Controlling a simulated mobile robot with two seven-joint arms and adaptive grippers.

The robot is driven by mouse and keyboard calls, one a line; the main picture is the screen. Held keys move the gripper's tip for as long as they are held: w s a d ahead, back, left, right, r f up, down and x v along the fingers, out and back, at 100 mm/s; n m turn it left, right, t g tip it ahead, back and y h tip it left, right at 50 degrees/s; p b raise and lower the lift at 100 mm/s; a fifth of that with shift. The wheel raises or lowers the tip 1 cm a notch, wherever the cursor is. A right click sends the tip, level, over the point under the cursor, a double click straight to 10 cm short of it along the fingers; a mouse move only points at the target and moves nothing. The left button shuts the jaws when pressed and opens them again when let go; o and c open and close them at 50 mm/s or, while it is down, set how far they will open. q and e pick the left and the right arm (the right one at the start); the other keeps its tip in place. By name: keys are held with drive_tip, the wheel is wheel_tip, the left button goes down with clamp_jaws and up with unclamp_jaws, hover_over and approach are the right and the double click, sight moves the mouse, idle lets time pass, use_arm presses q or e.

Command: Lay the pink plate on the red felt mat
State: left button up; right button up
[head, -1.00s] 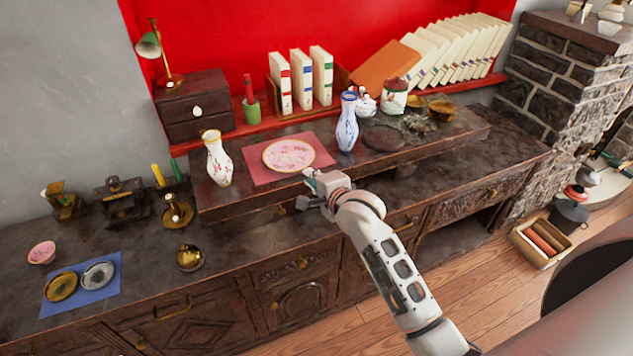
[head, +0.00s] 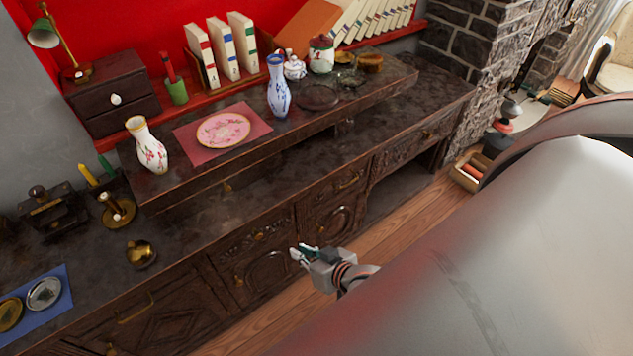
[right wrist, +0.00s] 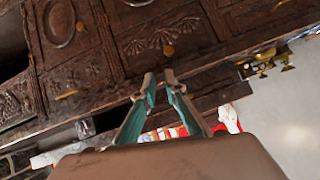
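The pink plate (head: 223,130), round with a pale gold-edged rim, lies flat on the red felt mat (head: 196,152) in the head view. The mat is on the raised dark shelf, and its edges show all around the plate. My right gripper (head: 297,256) is well away from the plate, in front of the cabinet doors and lower in the picture. In the right wrist view its two teal-padded fingers (right wrist: 161,80) stand a little apart with nothing between them. My left gripper is not in view.
A white flowered vase (head: 148,146) stands left of the mat and a blue-and-white vase (head: 278,88) right of it. A dark round plate (head: 318,97) lies farther right. A brass pot (head: 141,254) and a blue mat (head: 62,289) are on the lower counter.

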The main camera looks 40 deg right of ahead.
drive_tip(key=s+f+n, duration=0.3)
drive_tip(key=s+n, duration=0.2)
drive_tip(key=s, duration=0.2)
drive_tip(key=shift+s+a+f+g, duration=0.25)
drive_tip(key=shift+s+a+g, duration=0.05)
drive_tip(key=shift+s, duration=0.1)
idle(0.3)
